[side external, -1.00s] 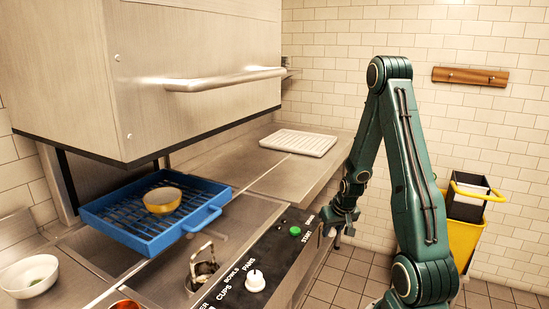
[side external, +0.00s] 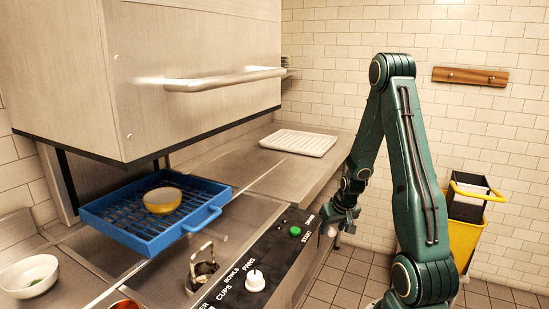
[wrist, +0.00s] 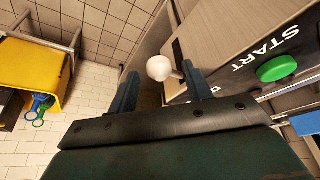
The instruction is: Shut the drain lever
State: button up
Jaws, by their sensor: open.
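The drain lever's white ball knob (wrist: 159,68) sits on a short rod coming from the front of the counter, in the wrist view. It lies between the two blue-grey fingers of my gripper (wrist: 161,84), nearer the right finger. I cannot tell whether a finger touches it. My gripper (side external: 338,224) is open and holds nothing. In the side view it is at the counter's front edge, beside the far end of the black control panel (side external: 262,262), and largely hides the lever.
A green START button (wrist: 276,68) is close to the right of my gripper. The raised steel hood (side external: 190,75) hangs over a blue rack (side external: 125,236) with a yellow bowl (side external: 162,200). A white dial (side external: 254,280) sits on the panel. A yellow cart (side external: 465,240) stands right.

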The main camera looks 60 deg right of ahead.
jog(key=v, duration=1.3)
jog(key=shift+r, duration=0.15)
dwell(0.5)
jog(key=w+a+r+n+t+y, duration=0.1)
jog(key=w+a+r+n, duration=0.1)
jog(key=a+r, duration=0.35)
jog(key=w+a+r+n, duration=0.2)
jog(key=a, duration=0.7)
jog(key=s+a+r+n+y, duration=0.1)
jog(key=s+a+r+n, duration=0.1)
jog(key=a, duration=0.4)
jog(key=s+a+r+n+t+y, duration=0.1)
jog(key=s+a+r+n, duration=0.2)
jog(key=a, duration=0.4)
jog(key=shift+s+a+r, duration=0.25)
jog(key=shift+s+r, duration=0.05)
jog(key=shift+s, duration=0.55)
